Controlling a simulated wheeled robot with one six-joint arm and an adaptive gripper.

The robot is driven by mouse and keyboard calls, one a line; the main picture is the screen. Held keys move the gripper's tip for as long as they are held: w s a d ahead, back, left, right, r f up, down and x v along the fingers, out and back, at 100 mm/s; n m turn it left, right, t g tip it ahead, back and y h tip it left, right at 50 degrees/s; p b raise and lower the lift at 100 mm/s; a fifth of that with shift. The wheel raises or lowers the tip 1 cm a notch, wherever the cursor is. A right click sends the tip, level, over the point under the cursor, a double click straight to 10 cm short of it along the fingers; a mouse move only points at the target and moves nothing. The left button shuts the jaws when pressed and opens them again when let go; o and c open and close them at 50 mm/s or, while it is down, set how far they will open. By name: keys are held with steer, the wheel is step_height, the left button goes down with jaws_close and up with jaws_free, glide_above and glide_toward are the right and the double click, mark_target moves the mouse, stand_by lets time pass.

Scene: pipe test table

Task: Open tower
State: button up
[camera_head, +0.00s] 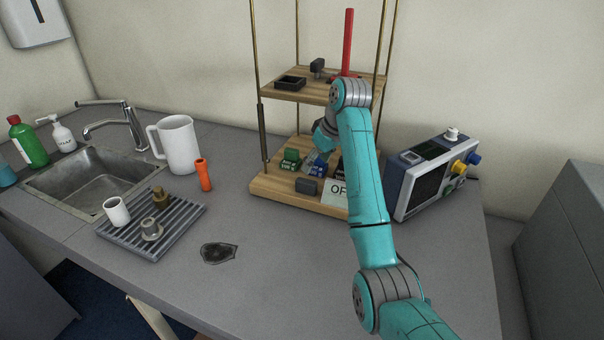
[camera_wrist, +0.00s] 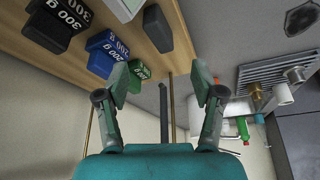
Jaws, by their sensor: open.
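The tower (camera_head: 262,187) has two wooden shelves joined by thin brass rods. A dark upright bar (camera_head: 262,132) runs along its front left rod and also shows in the wrist view (camera_wrist: 163,115). The upper shelf (camera_head: 296,95) holds a red post, a black tray and a small dark part. My gripper (camera_wrist: 160,76) is open and empty, its fingers apart. In the wrist view the dark bar appears between the fingers but farther off; contact is not visible. In the head view my arm partly hides the gripper near the lower shelf's weights.
Green (camera_head: 291,160), blue (camera_wrist: 108,52) and black (camera_wrist: 57,24) weights, a dark block (camera_head: 306,186) and a partly hidden white sign (camera_head: 335,194) are on the lower shelf. A meter (camera_head: 430,180) stands right; drying rack (camera_head: 178,228), jug (camera_head: 180,146) and sink lie left.

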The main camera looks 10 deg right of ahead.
mark_target(306, 181)
steer(key=x, duration=1)
steer(key=shift+f, duration=0.25)
steer(key=shift+a, duration=0.1)
jaws_close()
